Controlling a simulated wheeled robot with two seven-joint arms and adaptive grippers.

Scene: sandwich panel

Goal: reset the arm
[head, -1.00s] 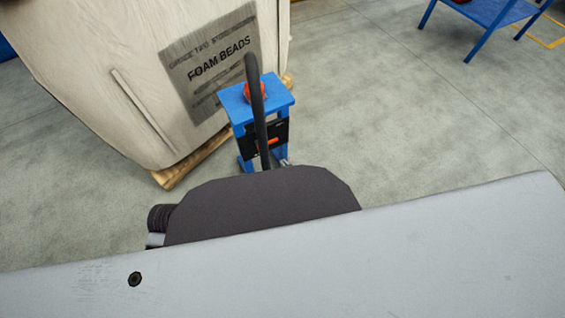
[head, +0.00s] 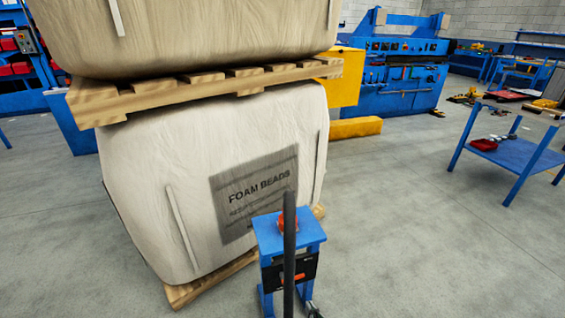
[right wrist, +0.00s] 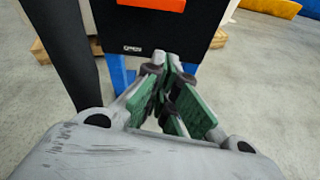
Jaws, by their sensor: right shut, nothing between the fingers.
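My right gripper (right wrist: 168,72) is shut and empty in the right wrist view, its green-padded fingers drawn together. It points at the lower front of a blue stand (right wrist: 118,72) with a black panel (right wrist: 145,28). I cannot tell whether the fingertips touch it. In the head view only a small grey part of the right gripper (head: 312,309) shows at the bottom edge, beside the stand (head: 286,232). The stand has a red button (head: 282,224) on top and an orange mark on its panel. My left gripper is not in view.
A dark upright bar (head: 289,262) stands before the blue stand. Behind it, a white foam-bead bag (head: 150,160) sits on a pallet, with another pallet (head: 205,84) and bag above. A blue table (head: 515,153) stands at right. The floor between is clear.

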